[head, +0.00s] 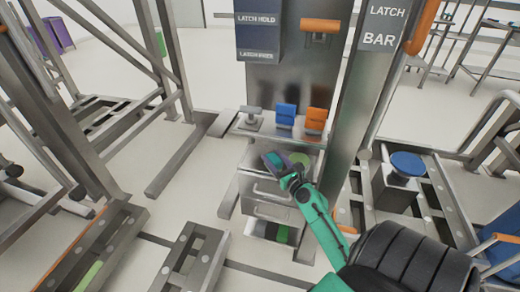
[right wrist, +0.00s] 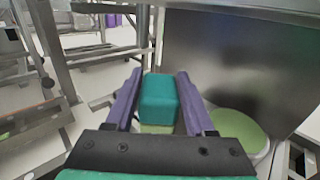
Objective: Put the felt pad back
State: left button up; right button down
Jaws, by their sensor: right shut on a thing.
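My right gripper (head: 274,161) is in front of the steel station, just below its small shelf. In the right wrist view its purple fingers (right wrist: 158,100) are shut on a teal block (right wrist: 159,98). A pale green patch shows just below the block; I cannot tell whether it is part of it. A flat, round green disc (right wrist: 238,130) lies to the right of the fingers, apart from them. It also shows in the head view (head: 300,159), behind the gripper. I cannot tell which of these is the felt pad. My left gripper is not in view.
The shelf (head: 262,131) above holds a grey piece (head: 250,115), a blue block (head: 286,114) and an orange block (head: 315,120). Drawer fronts with handles (head: 272,212) lie below. A steel post (head: 358,110) stands right of the station. A blue-topped stool (head: 407,163) is further right.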

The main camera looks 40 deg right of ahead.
jog(key=w, duration=0.3)
jog(key=w+d, duration=0.1)
jog(key=w, duration=0.2)
jog(key=w+b, duration=0.1)
jog(key=w, duration=0.2)
jog(key=shift+w+d+f, duration=0.1)
jog(key=shift+d+f, duration=0.05)
jog(key=shift+d, duration=0.15)
jog(key=shift+f+b, duration=0.75)
jog(key=shift+f, duration=0.2)
jog(key=shift+f+b, duration=0.6)
jog(key=shift+f, duration=0.25)
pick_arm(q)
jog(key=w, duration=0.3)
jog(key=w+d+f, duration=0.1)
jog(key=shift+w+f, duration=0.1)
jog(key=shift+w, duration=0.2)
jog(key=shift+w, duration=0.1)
pick_arm(e)
jog(key=shift+c, duration=1.3)
grip_release()
